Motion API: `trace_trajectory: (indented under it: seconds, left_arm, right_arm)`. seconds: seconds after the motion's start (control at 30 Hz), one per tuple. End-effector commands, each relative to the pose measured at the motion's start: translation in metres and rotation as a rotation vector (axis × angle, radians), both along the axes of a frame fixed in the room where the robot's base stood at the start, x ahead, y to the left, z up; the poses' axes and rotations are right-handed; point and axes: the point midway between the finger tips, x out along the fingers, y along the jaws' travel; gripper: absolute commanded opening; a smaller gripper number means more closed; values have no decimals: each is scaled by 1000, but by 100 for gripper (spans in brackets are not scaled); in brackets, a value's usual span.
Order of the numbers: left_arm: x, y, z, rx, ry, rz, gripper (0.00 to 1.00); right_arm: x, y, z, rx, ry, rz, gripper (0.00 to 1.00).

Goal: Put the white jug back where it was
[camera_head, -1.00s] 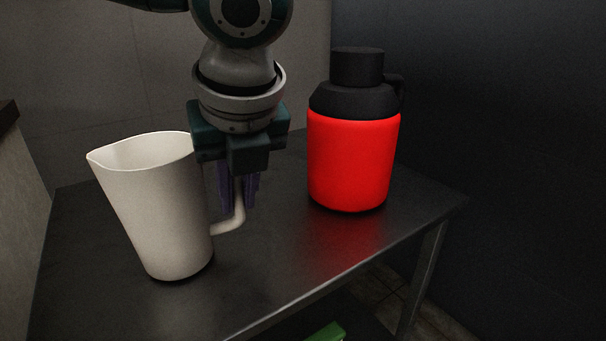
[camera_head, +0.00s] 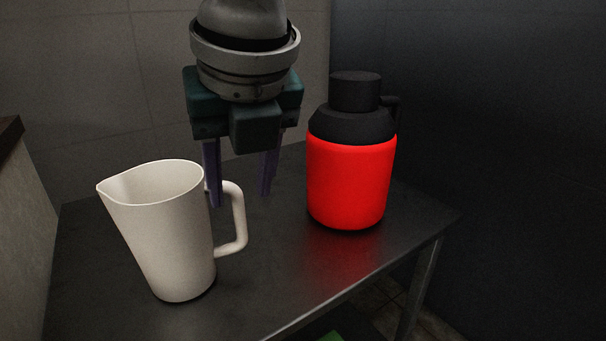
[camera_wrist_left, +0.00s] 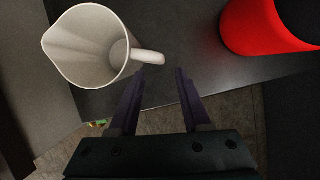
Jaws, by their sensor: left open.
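The white jug (camera_head: 165,240) stands upright on the dark metal table (camera_head: 270,275), with its spout to the left and its handle to the right. It also shows in the left wrist view (camera_wrist_left: 88,48), seen from above and empty. My left gripper (camera_head: 240,200) is open and empty, above and behind the handle in the head view. In the left wrist view its two fingers (camera_wrist_left: 160,75) are spread, with the end of the handle ahead of the left finger. I cannot tell whether that finger touches the handle. My right gripper is not in view.
A red jug with a black top (camera_head: 350,170) stands on the table to the right of the white jug. It also shows in the left wrist view (camera_wrist_left: 258,28). Walls are behind and to the left. The front of the table is clear.

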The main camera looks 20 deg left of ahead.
Motion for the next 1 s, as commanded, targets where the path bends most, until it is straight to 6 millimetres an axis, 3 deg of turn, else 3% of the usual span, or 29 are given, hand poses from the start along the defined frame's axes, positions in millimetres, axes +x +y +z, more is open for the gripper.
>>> trace_trajectory:
  seconds: [0.03,0.23,0.73,0.87,1.0]
  left_arm:
    - [-3,-4,16,-2,-1,-2,48]
    - [-12,-12,42,0,0,-1,48]
    - [-17,-18,49,-11,2,-3,48]
    - [-34,-47,60,-100,17,-7,48]
    - [-70,-103,87,-317,43,47,48]
  right_arm:
    - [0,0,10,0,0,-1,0]
    - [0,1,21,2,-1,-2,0]
    - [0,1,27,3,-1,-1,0]
    - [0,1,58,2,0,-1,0]
    - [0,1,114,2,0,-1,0]
